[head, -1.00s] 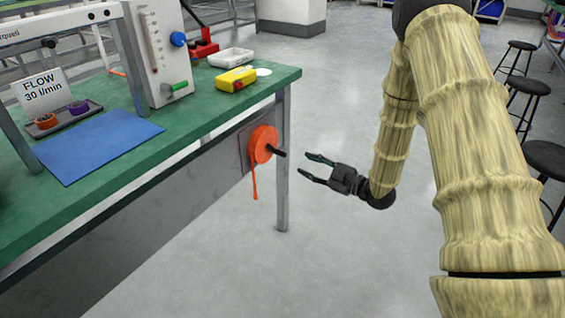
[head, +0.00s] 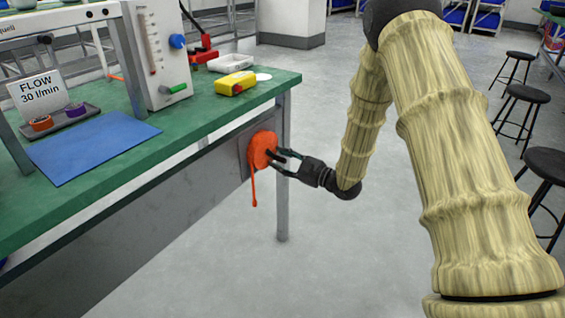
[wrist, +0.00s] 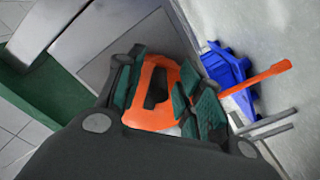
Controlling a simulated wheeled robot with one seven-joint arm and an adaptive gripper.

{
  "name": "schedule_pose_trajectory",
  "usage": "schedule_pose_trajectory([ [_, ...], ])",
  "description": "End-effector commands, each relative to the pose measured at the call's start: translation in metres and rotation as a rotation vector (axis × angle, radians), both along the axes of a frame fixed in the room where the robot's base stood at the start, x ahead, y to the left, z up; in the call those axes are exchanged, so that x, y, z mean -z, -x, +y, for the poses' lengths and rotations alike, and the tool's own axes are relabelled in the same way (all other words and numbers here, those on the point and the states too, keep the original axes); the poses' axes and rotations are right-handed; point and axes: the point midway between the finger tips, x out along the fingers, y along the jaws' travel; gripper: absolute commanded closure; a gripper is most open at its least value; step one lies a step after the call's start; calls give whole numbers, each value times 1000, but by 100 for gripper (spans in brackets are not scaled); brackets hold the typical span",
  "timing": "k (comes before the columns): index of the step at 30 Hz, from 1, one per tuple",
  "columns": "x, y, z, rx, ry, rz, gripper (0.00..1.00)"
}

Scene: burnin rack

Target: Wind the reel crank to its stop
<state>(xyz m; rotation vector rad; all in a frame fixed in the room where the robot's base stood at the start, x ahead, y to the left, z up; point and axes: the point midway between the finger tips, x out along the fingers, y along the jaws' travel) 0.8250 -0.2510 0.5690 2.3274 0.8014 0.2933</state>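The orange reel (head: 262,146) is mounted on the side panel under the green bench, near the bench's right leg. An orange strap or cord end hangs below it. My gripper (head: 281,161) is in front of the reel, at the place of its dark crank handle. In the wrist view my gripper (wrist: 160,98) has its green-padded fingers apart. The dark crank handle (wrist: 157,86) shows between them against the orange reel (wrist: 153,118). I see a gap at the fingers and no clear contact. In the head view the fingers partly hide the handle.
The green bench (head: 120,165) carries a blue mat (head: 90,145), a flow meter panel (head: 160,60), a yellow box (head: 236,83) and a white tray (head: 229,62). Several stools (head: 527,95) stand at the right. The floor beside the bench is clear.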

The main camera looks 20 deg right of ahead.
Motion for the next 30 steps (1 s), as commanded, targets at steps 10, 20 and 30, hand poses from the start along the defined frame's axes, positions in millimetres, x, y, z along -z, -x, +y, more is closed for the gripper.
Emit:
schedule_pose_trajectory([
  [10, 0, 0, 0, 1, 0, -1, 78],
  [20, 0, 0, 0, 1, -3, 1, 100],
  [30, 0, 3, 3, 2, -89, 71, 100],
])
